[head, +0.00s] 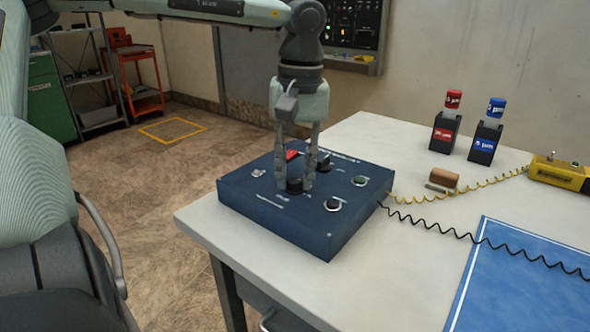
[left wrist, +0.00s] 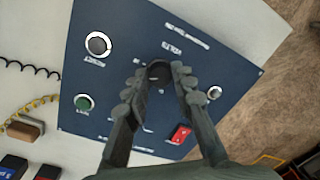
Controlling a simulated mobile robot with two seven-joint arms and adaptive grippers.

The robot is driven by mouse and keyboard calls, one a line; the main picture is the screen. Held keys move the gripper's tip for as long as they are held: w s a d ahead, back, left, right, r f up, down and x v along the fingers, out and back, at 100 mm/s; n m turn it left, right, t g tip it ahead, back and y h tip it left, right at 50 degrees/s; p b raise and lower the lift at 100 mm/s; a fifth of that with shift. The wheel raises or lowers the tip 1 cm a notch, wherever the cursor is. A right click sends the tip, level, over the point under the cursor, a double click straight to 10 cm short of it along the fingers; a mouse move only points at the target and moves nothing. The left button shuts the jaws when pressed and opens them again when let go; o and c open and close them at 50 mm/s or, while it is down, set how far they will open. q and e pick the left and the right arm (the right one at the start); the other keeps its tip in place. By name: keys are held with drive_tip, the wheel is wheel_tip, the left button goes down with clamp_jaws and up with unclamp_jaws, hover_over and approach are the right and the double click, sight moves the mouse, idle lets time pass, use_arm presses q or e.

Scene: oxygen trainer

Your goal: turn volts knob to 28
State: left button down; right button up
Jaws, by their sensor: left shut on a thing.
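The dark blue trainer box (head: 250,205) sits on the near left part of the white table. My left gripper (head: 295,184) points straight down over it, with its fingertips on either side of a black knob (head: 294,187) near the front middle of the panel. In the left wrist view, the gripper (left wrist: 160,78) is closed around this black knob (left wrist: 158,70), and small white lettering lies beside it. The fingers hide part of the panel. My right gripper is in neither view.
The panel also has a white-ringed dial (head: 333,204), a green button (head: 359,181), a red switch (head: 292,154) and a silver part (head: 258,174). Red (head: 447,125) and blue (head: 487,135) labelled holders, a yellow device (head: 562,172) and coiled cords lie to the right.

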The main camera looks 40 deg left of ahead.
sight(298, 180)
use_arm(q)
drive_tip(key=m, duration=0.4)
drive_tip(key=shift+m, duration=0.4)
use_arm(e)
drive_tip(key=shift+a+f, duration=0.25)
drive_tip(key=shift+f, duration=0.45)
use_arm(q)
drive_tip(key=shift+m+p, duration=0.3)
drive_tip(key=shift+m, duration=0.1)
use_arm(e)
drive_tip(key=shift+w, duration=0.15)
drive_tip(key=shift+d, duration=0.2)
use_arm(q)
drive_tip(key=c, duration=1.3)
unclamp_jaws()
drive_tip(key=shift+o, duration=0.2)
wheel_tip(298, 180, up, 12)
drive_tip(key=shift+d, duration=0.25)
